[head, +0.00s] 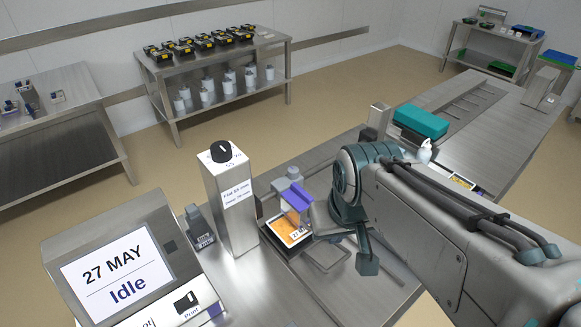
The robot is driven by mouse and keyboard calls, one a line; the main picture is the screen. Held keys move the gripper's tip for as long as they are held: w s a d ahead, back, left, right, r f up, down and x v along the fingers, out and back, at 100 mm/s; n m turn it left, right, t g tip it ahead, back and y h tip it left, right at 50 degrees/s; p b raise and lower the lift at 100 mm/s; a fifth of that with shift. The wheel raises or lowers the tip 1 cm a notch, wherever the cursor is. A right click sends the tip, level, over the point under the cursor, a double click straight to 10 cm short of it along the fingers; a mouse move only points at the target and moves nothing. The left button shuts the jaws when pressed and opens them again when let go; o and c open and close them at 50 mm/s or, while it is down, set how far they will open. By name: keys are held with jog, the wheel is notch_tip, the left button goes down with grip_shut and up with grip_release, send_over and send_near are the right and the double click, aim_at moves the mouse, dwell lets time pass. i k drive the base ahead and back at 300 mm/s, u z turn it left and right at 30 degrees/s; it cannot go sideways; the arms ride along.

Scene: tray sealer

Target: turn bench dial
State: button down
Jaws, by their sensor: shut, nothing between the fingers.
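The dial (221,151) is a black round knob with a white pointer mark, on top of an upright metal post (228,208). The pointer looks turned toward the far side; the small marks around the knob are too small to read. A white label with two lines of text is on the post's front. My gripper (343,238) is at the end of my arm, low over the bench, to the right of the post and below the dial's height. It is apart from the dial and looks shut and empty. Its fingertips are hard to make out.
A film-topped orange tray (287,232) sits beside the post, under a purple-and-grey part (293,197). A display (119,272) reading "27 MAY" and "Idle" stands at front left. A teal box (420,122) is farther back. The space above the dial is clear.

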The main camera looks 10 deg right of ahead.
aim_at(220, 151)
jog(key=u, duration=3.45)
jog(key=k, duration=1.1)
jog(key=z, duration=1.85)
jog(key=i, duration=0.5)
jog(key=z, duration=0.05)
